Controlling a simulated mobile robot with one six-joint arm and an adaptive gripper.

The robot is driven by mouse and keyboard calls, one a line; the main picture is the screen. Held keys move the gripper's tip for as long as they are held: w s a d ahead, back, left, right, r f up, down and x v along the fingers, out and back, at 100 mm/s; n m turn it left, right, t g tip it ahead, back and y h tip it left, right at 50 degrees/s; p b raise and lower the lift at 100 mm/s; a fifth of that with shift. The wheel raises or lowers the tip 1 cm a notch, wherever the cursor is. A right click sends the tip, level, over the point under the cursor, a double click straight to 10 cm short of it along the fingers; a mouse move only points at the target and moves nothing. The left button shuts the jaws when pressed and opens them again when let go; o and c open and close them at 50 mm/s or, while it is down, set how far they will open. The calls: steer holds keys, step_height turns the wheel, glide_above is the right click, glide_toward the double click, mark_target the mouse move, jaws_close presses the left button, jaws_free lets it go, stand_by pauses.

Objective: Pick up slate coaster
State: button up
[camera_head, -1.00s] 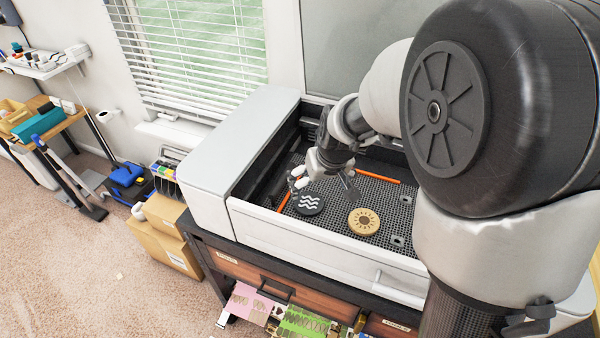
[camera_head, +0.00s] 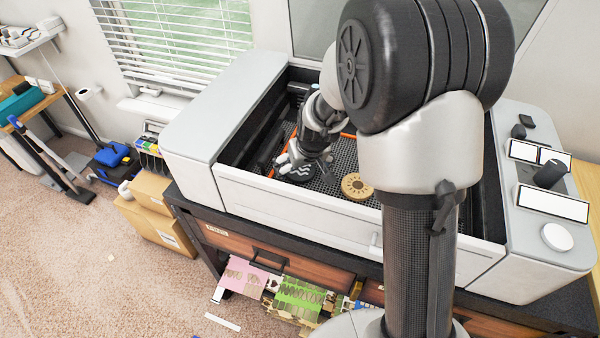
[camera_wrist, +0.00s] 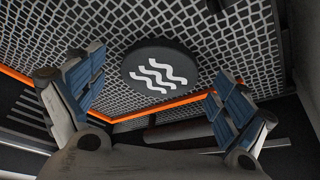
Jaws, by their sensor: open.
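The slate coaster (camera_head: 302,174) is a dark round disc with white wavy lines. It lies flat on the grid bed (camera_head: 345,157) of the white machine. In the wrist view the coaster (camera_wrist: 158,72) sits between and beyond the two blue-padded fingers. My gripper (camera_head: 295,163) is open and close above the coaster, partly covering it in the head view. In the wrist view a gap shows between each finger of my gripper (camera_wrist: 155,95) and the coaster. Whether a fingertip touches the bed, I cannot tell.
A tan wooden coaster (camera_head: 356,186) with a sun design lies on the bed to the right. The machine's front wall (camera_head: 300,205) and left housing (camera_head: 222,108) enclose the bed. Orange strips (camera_wrist: 160,110) edge the grid.

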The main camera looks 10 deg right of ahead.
steer(key=shift+r, duration=0.1)
steer(key=shift+c, duration=0.3)
steer(key=c, duration=1.2)
steer(key=shift+c, duration=0.2)
